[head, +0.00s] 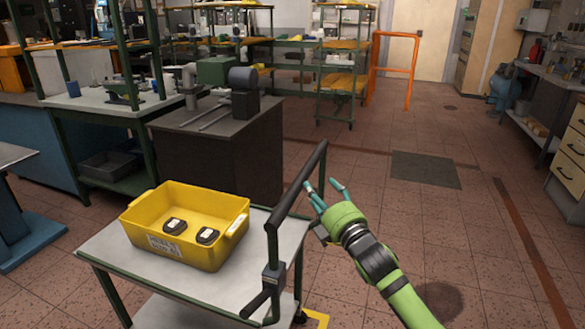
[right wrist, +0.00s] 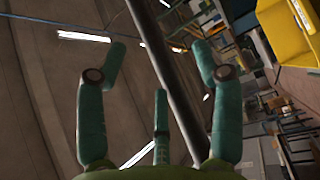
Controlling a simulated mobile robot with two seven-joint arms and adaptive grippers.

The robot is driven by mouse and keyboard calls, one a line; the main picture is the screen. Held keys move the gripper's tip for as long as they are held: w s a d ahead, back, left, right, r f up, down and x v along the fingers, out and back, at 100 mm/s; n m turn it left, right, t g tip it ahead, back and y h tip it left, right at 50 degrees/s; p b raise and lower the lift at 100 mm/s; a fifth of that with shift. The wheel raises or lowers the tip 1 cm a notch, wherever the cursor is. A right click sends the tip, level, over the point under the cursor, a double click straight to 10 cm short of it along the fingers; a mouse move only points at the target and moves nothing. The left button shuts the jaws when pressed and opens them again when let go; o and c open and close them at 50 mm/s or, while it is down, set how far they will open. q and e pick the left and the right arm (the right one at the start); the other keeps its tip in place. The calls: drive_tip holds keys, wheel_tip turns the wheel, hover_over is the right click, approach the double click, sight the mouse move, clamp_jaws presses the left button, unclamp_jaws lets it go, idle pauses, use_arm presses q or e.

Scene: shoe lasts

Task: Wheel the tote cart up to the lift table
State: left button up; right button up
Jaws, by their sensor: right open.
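The tote cart (head: 130,255) stands at the lower middle of the head view, with a pale grey top and a dark push handle (head: 297,185) on its right side. A yellow tote (head: 190,235) sits on it, holding two small dark items with white labels. My right gripper (head: 321,184) is open just right of the handle's upper bar. In the right wrist view the bar (right wrist: 165,75) runs between its spread fingers (right wrist: 160,65); contact cannot be told. A grey-topped table with a blue base (head: 28,240), perhaps the lift table, is cut off at the left edge. My left gripper is not in view.
A dark cabinet with a vise-like machine (head: 220,150) stands behind the cart, beside a green-framed workbench (head: 110,100). An orange frame (head: 395,65) stands farther back. The right-hand floor is open, with a dark floor panel (head: 425,169); a drawer bench (head: 565,150) lines the right edge.

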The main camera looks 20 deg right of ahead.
sight(309, 175)
drive_tip(key=shift+r, duration=0.5)
drive_tip(key=x, duration=0.3)
drive_tip(key=shift+a+r, duration=0.15)
drive_tip(key=shift+r, duration=0.15)
drive_tip(key=x, duration=0.2)
drive_tip(key=shift+w, duration=0.4)
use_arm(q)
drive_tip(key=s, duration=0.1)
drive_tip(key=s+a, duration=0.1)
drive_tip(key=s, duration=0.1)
